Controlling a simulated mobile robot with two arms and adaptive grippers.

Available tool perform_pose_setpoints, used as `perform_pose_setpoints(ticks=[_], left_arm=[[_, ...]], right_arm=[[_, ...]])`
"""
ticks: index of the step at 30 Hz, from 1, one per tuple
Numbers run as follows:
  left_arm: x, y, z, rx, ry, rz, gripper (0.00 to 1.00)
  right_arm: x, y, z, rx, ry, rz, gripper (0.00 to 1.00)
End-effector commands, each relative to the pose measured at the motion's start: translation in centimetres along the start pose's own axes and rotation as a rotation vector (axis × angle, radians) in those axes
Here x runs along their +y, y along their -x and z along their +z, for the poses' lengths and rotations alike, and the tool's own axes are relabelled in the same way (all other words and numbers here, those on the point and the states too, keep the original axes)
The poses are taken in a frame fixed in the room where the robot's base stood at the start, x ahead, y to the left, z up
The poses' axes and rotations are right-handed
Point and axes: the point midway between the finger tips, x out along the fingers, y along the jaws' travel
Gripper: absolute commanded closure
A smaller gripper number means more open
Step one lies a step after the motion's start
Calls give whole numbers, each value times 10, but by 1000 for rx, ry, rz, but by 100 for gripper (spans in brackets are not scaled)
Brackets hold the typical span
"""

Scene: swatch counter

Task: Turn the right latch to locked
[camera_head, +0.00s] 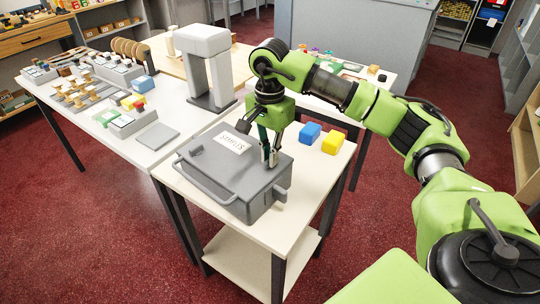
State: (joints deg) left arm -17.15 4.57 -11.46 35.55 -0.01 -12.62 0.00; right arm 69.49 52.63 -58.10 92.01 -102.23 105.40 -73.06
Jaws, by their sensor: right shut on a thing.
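A grey case (228,178) lies closed on the small white table, with a white label (233,143) on its lid and a bar handle along its front left side. My right gripper (269,158) points down at the right part of the case and is shut on the right latch. The fingers hide most of the latch, so I cannot read its position. A small grey block (280,193) juts out at the case's right front corner. My left gripper is not in view.
A blue block (310,133) and a yellow block (333,142) sit behind the case on the small table (308,178). A grey arch-shaped stand (205,42) rises on the long table behind. Racks and swatches fill that table's left part.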

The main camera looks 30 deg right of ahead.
Motion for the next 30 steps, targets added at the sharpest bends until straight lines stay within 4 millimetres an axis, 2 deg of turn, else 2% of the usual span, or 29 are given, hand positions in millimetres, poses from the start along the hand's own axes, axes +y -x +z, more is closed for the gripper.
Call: perform_pose_setpoints(ticks=[12, 13, 15, 25, 30], left_arm=[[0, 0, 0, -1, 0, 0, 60], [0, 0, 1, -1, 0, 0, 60], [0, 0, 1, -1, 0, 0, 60], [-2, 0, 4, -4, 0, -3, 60], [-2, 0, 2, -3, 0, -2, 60]], right_arm=[[0, 0, 1, -3, 9, 0, 100], [0, 0, 1, -3, 9, 1, 87], [0, 0, 1, -3, 8, 1, 75], [0, 1, 0, -1, 6, 0, 75], [-1, 18, 0, 0, 6, -3, 75]])
